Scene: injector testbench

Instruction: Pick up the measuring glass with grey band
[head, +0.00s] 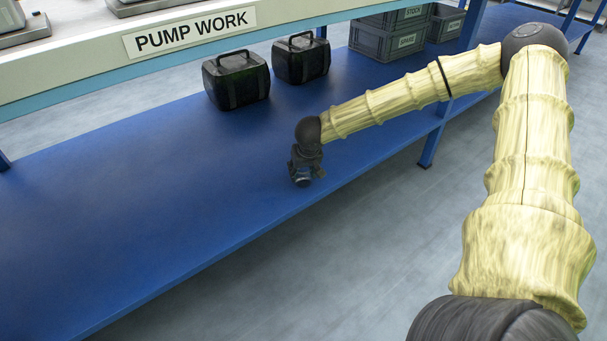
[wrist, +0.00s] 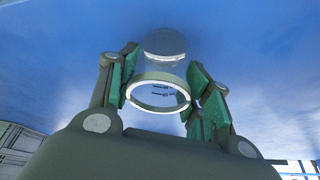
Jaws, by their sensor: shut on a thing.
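The measuring glass with grey band (wrist: 158,92) is a clear glass with a pale grey ring around its rim, seen from above in the wrist view. My gripper (wrist: 160,88) has its green-padded fingers on the left and right of the glass, shut on it. In the head view my gripper (head: 302,178) is low over the blue lower shelf, near its front edge. The glass (head: 302,182) shows there only as a small part between the fingers. I cannot tell whether its base touches the shelf.
The blue shelf (head: 130,220) is clear to the left of my gripper. Two black cases (head: 236,80) (head: 301,60) stand behind it. Grey crates (head: 390,40) stand at the back right. The upper bench, with a "PUMP WORK" sign (head: 190,33), overhangs the back, and a blue leg (head: 432,145) stands to the right.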

